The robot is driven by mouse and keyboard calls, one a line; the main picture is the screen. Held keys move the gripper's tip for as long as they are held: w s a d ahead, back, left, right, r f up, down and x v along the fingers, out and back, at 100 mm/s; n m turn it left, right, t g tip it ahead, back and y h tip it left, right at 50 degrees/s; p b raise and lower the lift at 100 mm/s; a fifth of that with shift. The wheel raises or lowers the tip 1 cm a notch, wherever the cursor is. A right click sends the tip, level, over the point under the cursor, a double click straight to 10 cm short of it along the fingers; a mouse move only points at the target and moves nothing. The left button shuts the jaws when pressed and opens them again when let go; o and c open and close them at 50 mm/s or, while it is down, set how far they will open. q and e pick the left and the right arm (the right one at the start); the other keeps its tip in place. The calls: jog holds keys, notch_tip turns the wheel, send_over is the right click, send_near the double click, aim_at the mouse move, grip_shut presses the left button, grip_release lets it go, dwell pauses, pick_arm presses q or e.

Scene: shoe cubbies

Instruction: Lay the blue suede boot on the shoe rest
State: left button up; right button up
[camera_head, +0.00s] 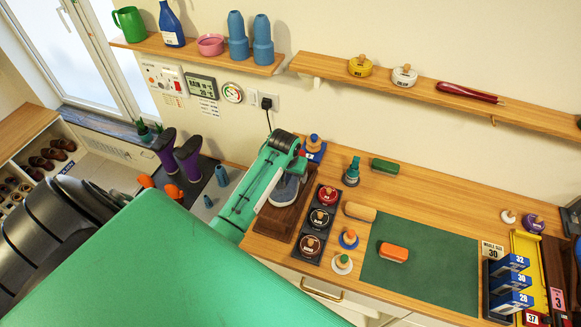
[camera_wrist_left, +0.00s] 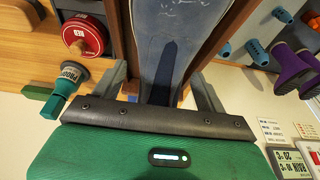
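The blue suede boot (camera_head: 285,190) lies on the dark wooden shoe rest (camera_head: 272,224) on the bench, partly hidden by my left arm. In the left wrist view the boot (camera_wrist_left: 175,45) lies lengthwise between the brown wooden sides of the rest (camera_wrist_left: 232,35). My left gripper (camera_head: 294,170) is above the far end of the rest. In the wrist view its grey fingers stand apart on either side of the boot, with visible gaps. The fingertips are partly hidden in both views. My right gripper is not in view.
A rack of polish tins (camera_head: 319,218) stands just right of the rest, with a green bottle (camera_head: 352,172) behind it. Brushes and a green mat (camera_head: 425,262) lie farther right. Purple boots (camera_head: 187,157) stand to the left. Wall shelves (camera_head: 200,50) hang above.

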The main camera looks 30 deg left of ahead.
pick_arm(q)
jog(key=shift+o, duration=0.4)
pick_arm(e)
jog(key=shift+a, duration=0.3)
pick_arm(q)
jog(key=shift+r, duration=0.2)
jog(key=b+v, duration=0.4)
jog(key=v, duration=0.9)
jog(key=shift+r, duration=0.25)
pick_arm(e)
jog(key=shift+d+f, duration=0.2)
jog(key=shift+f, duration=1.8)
pick_arm(q)
jog(key=shift+s, duration=0.1)
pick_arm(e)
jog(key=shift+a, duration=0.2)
